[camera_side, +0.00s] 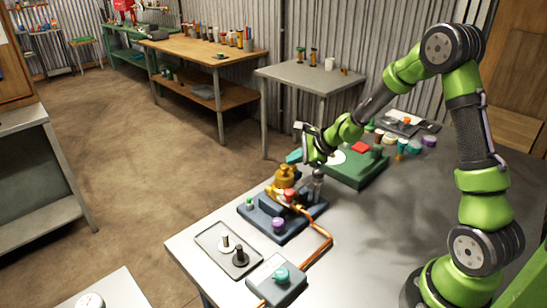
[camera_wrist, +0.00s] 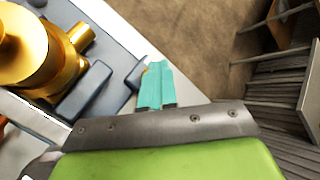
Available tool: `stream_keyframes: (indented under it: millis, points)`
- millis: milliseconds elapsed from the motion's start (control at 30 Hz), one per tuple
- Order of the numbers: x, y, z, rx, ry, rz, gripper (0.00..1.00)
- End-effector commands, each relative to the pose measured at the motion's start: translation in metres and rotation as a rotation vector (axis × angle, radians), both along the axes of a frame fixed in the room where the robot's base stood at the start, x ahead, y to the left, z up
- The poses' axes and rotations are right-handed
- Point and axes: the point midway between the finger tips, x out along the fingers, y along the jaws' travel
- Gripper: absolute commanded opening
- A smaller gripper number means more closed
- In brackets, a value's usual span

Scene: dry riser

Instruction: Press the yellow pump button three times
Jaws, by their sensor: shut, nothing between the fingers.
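A golden-yellow stepped, rounded fitting (camera_side: 285,174) stands on a dark blue-grey base (camera_side: 258,222) on the table. It shows large at the left of the wrist view (camera_wrist: 25,45). I cannot tell whether this fitting is the pump button. A small yellow patch (camera_wrist: 145,72) shows beside my fingertips in the wrist view, mostly hidden by them. My gripper (camera_side: 294,157) has teal fingers, which are together and empty. In the side view it hangs above and just behind the golden fitting; in the wrist view the fingertips (camera_wrist: 156,82) are to the right of it, apart from it.
A red knob (camera_side: 289,195), a purple knob (camera_side: 278,224) and a grey cylinder (camera_side: 318,185) are by the fitting. A copper pipe (camera_side: 318,252) runs to a box with a teal knob (camera_side: 281,275). A tray (camera_side: 215,240) is front left; a green unit (camera_side: 370,172) is behind right.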

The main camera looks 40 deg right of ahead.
Motion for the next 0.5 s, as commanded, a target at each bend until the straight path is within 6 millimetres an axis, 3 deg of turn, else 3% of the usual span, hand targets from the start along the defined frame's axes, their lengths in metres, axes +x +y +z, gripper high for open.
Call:
stream_keyframes:
  millis: [500]
  points:
    - [0.000, 0.000, 0.021, 0.000, 0.001, -0.001, 0.00]
